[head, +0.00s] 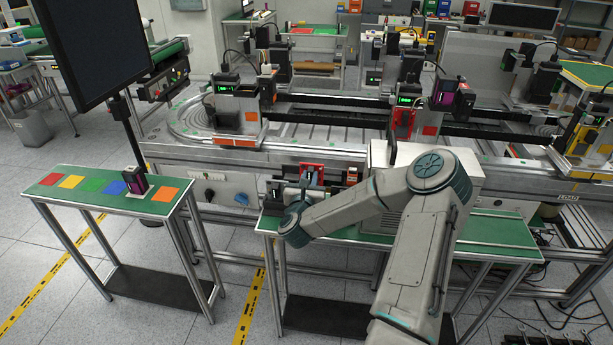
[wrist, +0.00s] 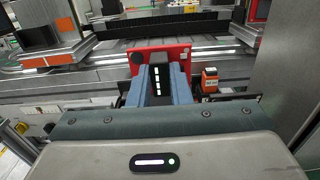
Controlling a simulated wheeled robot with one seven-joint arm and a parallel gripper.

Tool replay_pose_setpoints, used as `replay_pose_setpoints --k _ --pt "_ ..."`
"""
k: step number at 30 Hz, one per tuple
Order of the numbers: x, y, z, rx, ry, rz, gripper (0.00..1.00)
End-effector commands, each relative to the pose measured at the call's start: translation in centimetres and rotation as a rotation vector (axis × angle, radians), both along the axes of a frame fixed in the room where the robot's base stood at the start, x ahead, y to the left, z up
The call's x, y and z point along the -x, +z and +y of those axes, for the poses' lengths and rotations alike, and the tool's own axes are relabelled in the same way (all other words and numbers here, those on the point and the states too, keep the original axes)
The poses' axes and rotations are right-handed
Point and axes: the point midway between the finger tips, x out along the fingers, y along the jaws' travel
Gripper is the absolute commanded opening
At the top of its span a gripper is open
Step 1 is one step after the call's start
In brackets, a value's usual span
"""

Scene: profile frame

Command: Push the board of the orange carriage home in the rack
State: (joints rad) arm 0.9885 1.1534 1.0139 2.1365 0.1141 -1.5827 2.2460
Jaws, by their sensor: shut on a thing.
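My gripper (head: 312,181) is at the green bench in the middle of the head view, its fingers pointing toward the long machine. In the wrist view the two blue-grey fingers (wrist: 162,85) are shut on a dark block (wrist: 157,78) with a column of small pale-green lights. A red plate (wrist: 180,54) stands upright right behind the block; it also shows in the head view (head: 312,168). I cannot tell whether the block touches it. I cannot make out which part is the rack or the board.
A small orange-and-white box (wrist: 210,80) stands just right of the fingers. A large pale cabinet (head: 470,170) stands right of the gripper. A narrow side table (head: 110,198) at left bears coloured squares and a dark device (head: 136,181) with a purple face.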

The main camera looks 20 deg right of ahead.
Motion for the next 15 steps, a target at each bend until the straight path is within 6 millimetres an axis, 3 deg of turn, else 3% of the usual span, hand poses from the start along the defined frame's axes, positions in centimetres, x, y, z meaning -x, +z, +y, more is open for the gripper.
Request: replay_pose_setpoints --k 15 --pt "0.19 -0.85 0.31 0.001 0.003 -0.004 0.0"
